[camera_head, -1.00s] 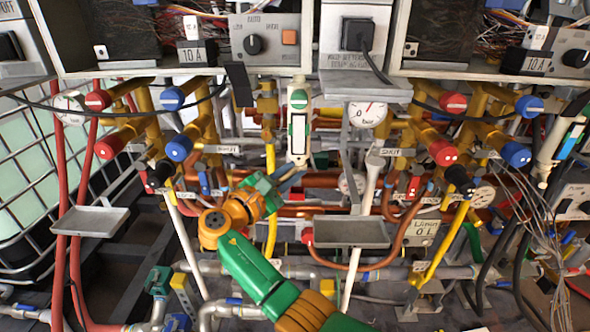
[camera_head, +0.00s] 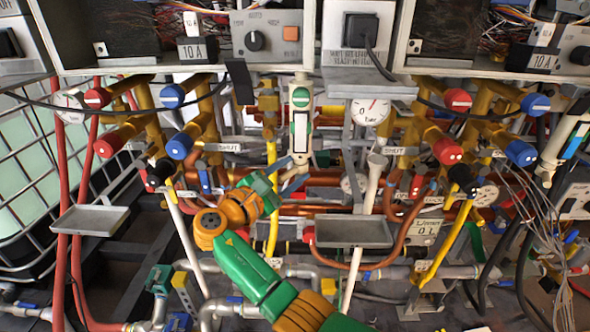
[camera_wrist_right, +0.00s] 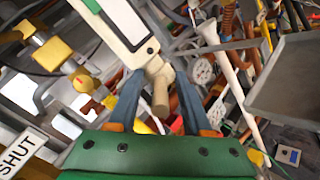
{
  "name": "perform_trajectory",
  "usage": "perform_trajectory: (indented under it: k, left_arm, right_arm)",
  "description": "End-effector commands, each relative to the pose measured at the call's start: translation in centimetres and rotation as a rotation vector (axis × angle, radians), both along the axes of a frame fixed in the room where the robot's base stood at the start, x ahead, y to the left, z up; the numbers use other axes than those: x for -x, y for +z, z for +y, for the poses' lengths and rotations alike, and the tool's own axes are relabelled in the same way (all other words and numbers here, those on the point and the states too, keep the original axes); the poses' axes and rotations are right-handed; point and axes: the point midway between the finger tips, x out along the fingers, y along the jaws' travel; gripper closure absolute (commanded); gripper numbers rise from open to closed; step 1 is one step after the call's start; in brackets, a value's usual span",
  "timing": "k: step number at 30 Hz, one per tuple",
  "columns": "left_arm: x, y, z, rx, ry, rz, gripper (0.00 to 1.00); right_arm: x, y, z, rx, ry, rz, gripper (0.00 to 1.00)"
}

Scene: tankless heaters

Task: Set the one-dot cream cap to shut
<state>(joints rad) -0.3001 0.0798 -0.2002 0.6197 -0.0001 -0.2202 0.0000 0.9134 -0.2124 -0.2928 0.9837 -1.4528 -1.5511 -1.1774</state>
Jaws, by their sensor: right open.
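A cream body with a green-marked knob (camera_head: 300,103) hangs upright at the centre. In the right wrist view the cream body (camera_wrist_right: 125,30) narrows to a tan, stub-like end (camera_wrist_right: 160,95), which sits between my spread fingers. No dot can be made out on that end, so I cannot tell whether it is the one-dot cap. My right gripper (camera_head: 289,174) is open at the lower end of the body; it also shows in the right wrist view (camera_wrist_right: 160,84). Contact cannot be judged. A SHUT tag (camera_wrist_right: 20,153) shows at lower left there. My left gripper is not in view.
Red caps (camera_head: 107,147) and blue caps (camera_head: 179,147) on yellow pipes flank the centre. A round gauge (camera_head: 370,111) is to the right. Grey trays (camera_head: 352,232) (camera_head: 90,220) stand at lower height. Hoses, pipes and loose wires crowd the area; little room is free.

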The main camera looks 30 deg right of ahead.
Motion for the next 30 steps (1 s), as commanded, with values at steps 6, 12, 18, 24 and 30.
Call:
perform_trajectory:
  k: [6, 12, 18, 24, 30]
  left_arm:
    - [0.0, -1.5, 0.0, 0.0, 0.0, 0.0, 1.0]
    - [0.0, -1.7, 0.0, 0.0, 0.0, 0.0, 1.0]
    - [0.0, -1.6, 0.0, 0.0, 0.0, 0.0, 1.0]
    - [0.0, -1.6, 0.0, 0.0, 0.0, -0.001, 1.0]
    - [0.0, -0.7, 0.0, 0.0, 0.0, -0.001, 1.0]
  right_arm:
    - [1.7, -0.4, 4.3, -0.002, 0.005, -0.001, 0.51]
    - [2.4, -0.1, 5.7, 0.0, 0.001, -0.001, 0.51]
    - [2.4, 0.0, 5.7, 0.0, 0.001, 0.0, 0.51]
    - [2.1, -0.7, 5.6, -0.006, 0.012, 0.009, 0.51]
    - [0.0, -13.9, 5.3, -0.21, 0.196, 0.161, 0.51]
